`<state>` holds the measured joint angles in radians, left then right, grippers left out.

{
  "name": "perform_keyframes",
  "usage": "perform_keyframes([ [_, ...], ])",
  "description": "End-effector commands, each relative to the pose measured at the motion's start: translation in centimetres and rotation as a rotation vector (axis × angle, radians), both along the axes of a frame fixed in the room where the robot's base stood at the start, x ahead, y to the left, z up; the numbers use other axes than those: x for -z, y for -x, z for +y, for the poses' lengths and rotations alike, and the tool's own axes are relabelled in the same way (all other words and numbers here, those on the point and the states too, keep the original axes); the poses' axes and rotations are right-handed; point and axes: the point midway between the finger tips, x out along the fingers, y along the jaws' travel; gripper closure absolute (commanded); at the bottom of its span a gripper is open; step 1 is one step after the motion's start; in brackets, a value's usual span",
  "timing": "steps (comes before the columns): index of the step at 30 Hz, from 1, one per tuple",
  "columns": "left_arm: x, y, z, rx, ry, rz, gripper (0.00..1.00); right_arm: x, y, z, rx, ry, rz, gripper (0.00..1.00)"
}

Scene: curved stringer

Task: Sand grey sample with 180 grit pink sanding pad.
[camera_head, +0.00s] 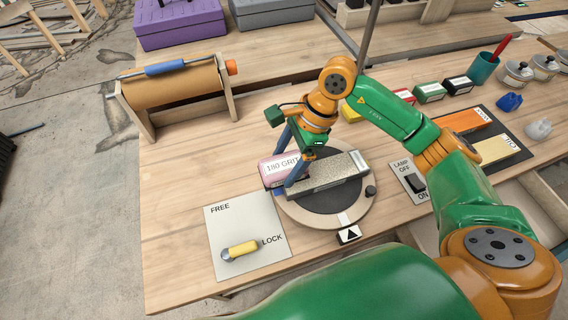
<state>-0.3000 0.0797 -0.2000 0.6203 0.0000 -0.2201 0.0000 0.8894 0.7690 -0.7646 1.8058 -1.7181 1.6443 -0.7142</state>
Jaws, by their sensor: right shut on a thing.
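The pink sanding pad (270,167), labelled 180 GRIT, is at the left end of the grey sample (332,171). The sample is a long grey bar lying across the round turntable (330,211) with its dark disc. My right gripper (291,178) reaches down from above and is shut on the pad. Its fingers cover part of the pad. The pad overlaps the sample's left end in the picture; I cannot tell whether they touch. My left gripper is not in view.
A yellow-handled lever (243,248) points toward LOCK on the front-left panel (228,225). A lamp switch (415,182) is right of the turntable. Other grit blocks (430,92), a teal cup (483,69) and small pots stand at back right. A brown roll (172,95) is back left.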

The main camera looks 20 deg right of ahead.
Motion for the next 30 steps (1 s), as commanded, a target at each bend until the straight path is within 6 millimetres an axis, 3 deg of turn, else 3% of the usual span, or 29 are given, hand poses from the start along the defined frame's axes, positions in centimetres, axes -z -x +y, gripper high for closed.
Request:
perform_keyframes([
  [9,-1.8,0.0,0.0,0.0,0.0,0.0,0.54,-2.8,-0.1,-0.4,0.005,0.0,-0.002,0.72],
  [30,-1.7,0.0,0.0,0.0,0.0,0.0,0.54,-2.8,0.0,-0.4,0.006,0.0,-0.001,0.72],
])
